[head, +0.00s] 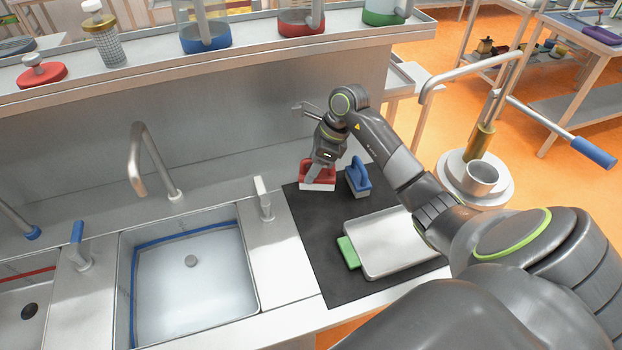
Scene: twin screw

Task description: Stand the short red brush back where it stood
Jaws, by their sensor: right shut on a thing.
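The short red brush (318,178) has a red top and a pale lower part. It is upright at the back left of the black mat (312,242), left of a blue brush. My right gripper (316,170) reaches down onto the red brush from above and is shut on it. Whether the brush's underside touches the mat is hard to tell. The gripper's fingers partly cover the brush's top. My left gripper is not in view.
A blue brush (358,178) stands close on the right. A metal tray (392,243) with a green piece (348,252) at its left edge lies in front. A sink (190,285) and tap (150,165) are left. A shelf edge (200,62) runs behind.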

